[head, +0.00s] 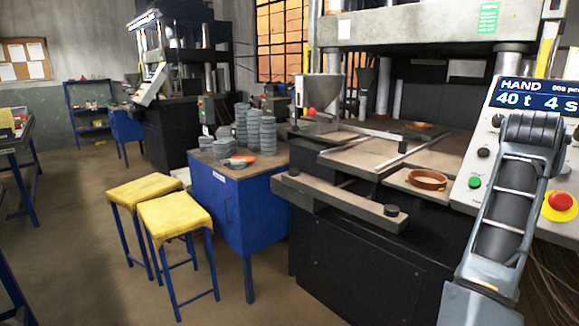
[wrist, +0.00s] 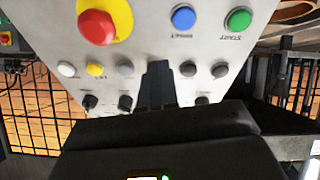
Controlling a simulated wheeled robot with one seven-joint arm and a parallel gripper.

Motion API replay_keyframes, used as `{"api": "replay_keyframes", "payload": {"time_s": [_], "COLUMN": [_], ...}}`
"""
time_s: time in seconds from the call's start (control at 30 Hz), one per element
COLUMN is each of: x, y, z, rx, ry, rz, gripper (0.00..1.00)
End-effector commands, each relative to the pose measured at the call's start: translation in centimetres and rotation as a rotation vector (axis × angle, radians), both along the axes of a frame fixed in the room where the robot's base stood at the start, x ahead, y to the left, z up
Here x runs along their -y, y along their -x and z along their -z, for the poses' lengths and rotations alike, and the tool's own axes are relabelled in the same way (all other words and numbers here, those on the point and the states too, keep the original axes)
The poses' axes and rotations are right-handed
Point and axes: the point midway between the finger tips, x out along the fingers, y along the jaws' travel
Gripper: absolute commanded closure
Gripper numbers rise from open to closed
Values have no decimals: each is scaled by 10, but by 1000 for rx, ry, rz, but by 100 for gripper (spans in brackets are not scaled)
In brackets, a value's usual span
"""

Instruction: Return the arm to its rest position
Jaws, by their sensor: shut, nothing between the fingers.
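My arm (head: 510,205) rises at the right of the head view, in front of the press control panel (head: 475,158). My gripper is not visible in the head view. In the wrist view, the dark fingers of my gripper (wrist: 157,75) are together and empty. They point at the panel's light grey face (wrist: 145,45), which appears upside down. Whether the tips touch the panel I cannot tell. A red stop button (wrist: 97,27), a blue button (wrist: 183,17) and a green button (wrist: 239,20) are beyond the fingertips.
The panel's display (head: 540,95) reads "HAND", "40 t 4 s". The press bed (head: 370,150) is left of my arm, with a copper-coloured ring (head: 427,180) at its front. A blue cabinet (head: 232,205) bears grey disc stacks. Two yellow stools (head: 175,215) stand left, with open floor beyond.

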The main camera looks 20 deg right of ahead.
Motion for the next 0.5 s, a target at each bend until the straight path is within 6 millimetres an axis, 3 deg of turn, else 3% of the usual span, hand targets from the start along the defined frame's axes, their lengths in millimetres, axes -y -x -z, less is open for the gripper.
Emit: {"api": "replay_keyframes", "payload": {"time_s": [0.03,0.27,0.5], "x": [-6,-40,-93], "y": [2,5,18], "z": [15,69,126], "rx": [-24,-75,-100], "ry": [44,219,350], "rz": [-24,-170,-362], "gripper": [100,100,100]}}
